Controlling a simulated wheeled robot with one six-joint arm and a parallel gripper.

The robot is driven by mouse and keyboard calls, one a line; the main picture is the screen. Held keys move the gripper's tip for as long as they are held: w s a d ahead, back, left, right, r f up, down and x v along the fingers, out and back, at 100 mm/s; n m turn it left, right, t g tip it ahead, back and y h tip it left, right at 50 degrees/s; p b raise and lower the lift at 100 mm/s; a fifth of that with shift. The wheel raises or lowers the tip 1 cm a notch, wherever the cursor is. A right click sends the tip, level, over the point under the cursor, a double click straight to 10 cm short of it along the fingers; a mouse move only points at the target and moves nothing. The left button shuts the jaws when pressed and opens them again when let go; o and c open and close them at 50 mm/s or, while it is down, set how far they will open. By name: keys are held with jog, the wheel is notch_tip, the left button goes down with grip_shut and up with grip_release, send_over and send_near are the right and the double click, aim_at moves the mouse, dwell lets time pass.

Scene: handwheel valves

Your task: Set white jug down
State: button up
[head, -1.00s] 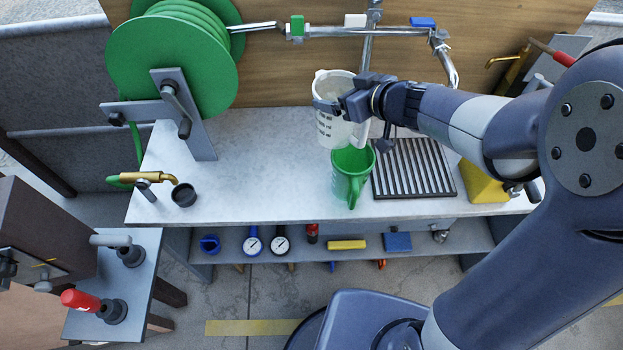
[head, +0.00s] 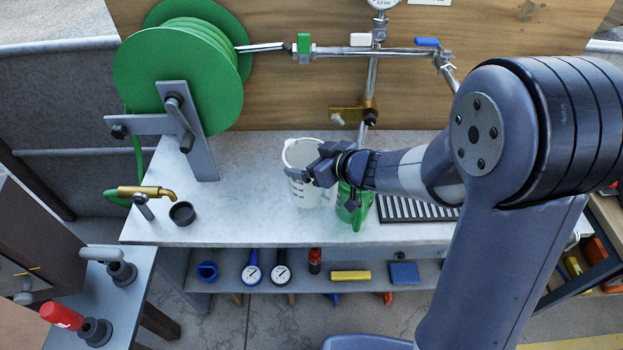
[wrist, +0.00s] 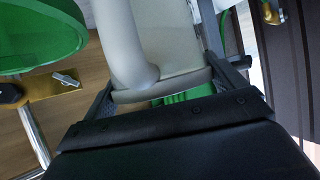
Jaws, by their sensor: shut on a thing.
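The white jug (head: 305,188) has dark marks on its side and is upright in the head view, at or just above the grey bench top (head: 240,205); I cannot tell if it touches. My gripper (head: 312,172) is shut on the jug from its right side. In the wrist view the jug's handle and wall (wrist: 165,50) fill the middle between the two fingers. The green jug (head: 352,207) stands just right of the white jug, partly hidden by my gripper and wrist.
A black slatted grate (head: 415,210) lies to the right, partly behind my arm. A green hose reel (head: 190,70) stands at the left. A brass tap (head: 147,191) and small black cup (head: 182,213) are front left. The bench between cup and white jug is clear.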

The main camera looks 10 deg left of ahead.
jog(key=shift+f+b, duration=0.75)
jog(key=shift+f, duration=1.65)
jog(key=shift+f, duration=0.4)
jog(key=o, duration=0.9)
jog(key=shift+s+f+b, duration=0.1)
jog(key=shift+b, duration=0.2)
jog(key=shift+o, duration=0.9)
jog(key=shift+s+d+f, duration=0.1)
jog(key=shift+f, duration=0.05)
jog(key=shift+d+r+p, duration=0.1)
jog(key=shift+r+p, duration=0.3)
jog(key=shift+r, duration=0.15)
jog(key=p+v, duration=0.1)
jog(key=v, duration=1)
jog(key=shift+d+r+p, duration=0.2)
jog(key=shift+r+p, duration=0.1)
jog(key=shift+p, duration=0.1)
